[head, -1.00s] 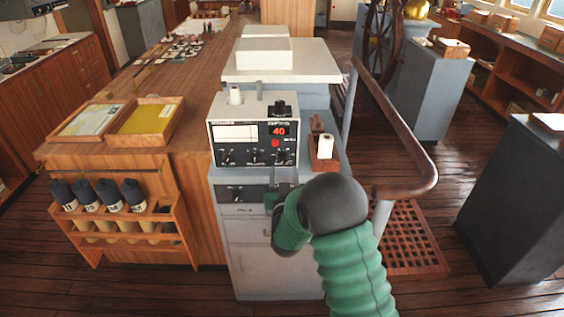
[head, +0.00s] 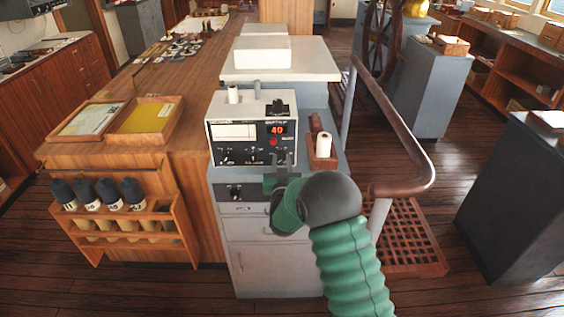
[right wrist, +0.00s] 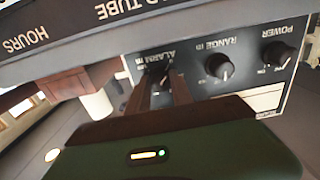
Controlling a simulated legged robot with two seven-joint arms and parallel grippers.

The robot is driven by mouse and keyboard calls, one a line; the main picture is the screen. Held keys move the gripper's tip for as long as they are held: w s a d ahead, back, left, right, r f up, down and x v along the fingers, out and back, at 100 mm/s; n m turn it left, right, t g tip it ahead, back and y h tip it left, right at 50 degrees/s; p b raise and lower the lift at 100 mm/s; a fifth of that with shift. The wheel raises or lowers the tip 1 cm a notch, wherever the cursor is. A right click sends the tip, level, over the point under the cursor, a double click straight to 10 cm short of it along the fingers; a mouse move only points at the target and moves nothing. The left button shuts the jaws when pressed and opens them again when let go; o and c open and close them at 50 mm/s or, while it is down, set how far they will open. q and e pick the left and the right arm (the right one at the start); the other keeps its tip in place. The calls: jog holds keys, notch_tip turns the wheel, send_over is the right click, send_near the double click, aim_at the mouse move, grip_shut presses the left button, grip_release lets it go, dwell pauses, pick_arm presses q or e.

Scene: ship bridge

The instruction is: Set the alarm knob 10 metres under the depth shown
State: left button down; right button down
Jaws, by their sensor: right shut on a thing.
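The depth sounder (head: 240,153) is a pale box with a dark front panel. Its red display (head: 278,130) reads 40. Along the panel's bottom are the power knob (head: 227,155) and range knob (head: 253,157); these also show upside down in the right wrist view, power (right wrist: 279,53) and range (right wrist: 218,66). My left gripper is not in view.
A wooden holder with a white roll (head: 322,146) stands close right of the sounder. A curved handrail (head: 412,185) runs to the right of my arm. Wooden trays (head: 142,117) lie on the counter at left, above a rack of dark-capped tubes (head: 150,226).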

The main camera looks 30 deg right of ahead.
jog(key=shift+f+m+b, duration=0.15)
jog(key=shift+m+b, duration=0.75)
jog(key=shift+b, duration=0.2)
jog(key=m+b, duration=1.2)
jog(key=b, duration=0.1)
jog(key=shift+f, duration=0.1)
jog(key=shift+m+b, duration=1.2)
jog(key=c, duration=1.1)
grip_release()
jog(key=shift+r, duration=0.25)
